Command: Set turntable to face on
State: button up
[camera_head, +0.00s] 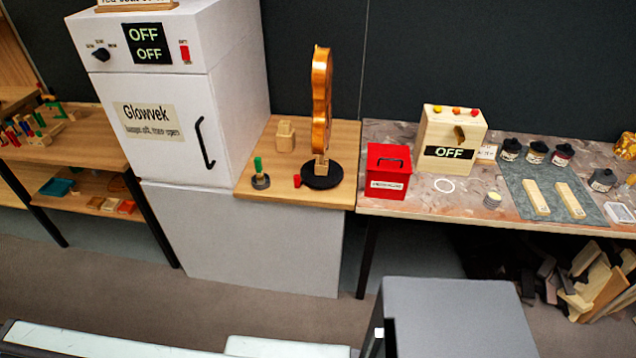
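The turntable (334,179) is a round black disc on the wooden bench top, right of the white cabinet. A varnished orange-brown violin body (321,85) stands upright on it, on a pale wooden post (321,166). The violin shows as a narrow strip, so I see it nearly from its side edge, not its broad face. A small red block (297,181) sits on the bench top just left of the disc. My gripper does not show in the head view.
A white cabinet (160,110) reading OFF stands to the left. A small holder with a green-topped piece (260,181) and a wooden block (285,136) sit near the turntable. A red box (388,171) and a wooden box reading OFF (449,135) stand to the right.

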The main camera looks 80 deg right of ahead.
aim_at(329, 175)
jog(key=z, duration=0.05)
jog(key=k, duration=0.2)
jog(key=z, duration=4.75)
jog(key=k, duration=0.95)
jog(key=u, duration=1.5)
jog(key=i, duration=0.45)
jog(key=u, duration=0.15)
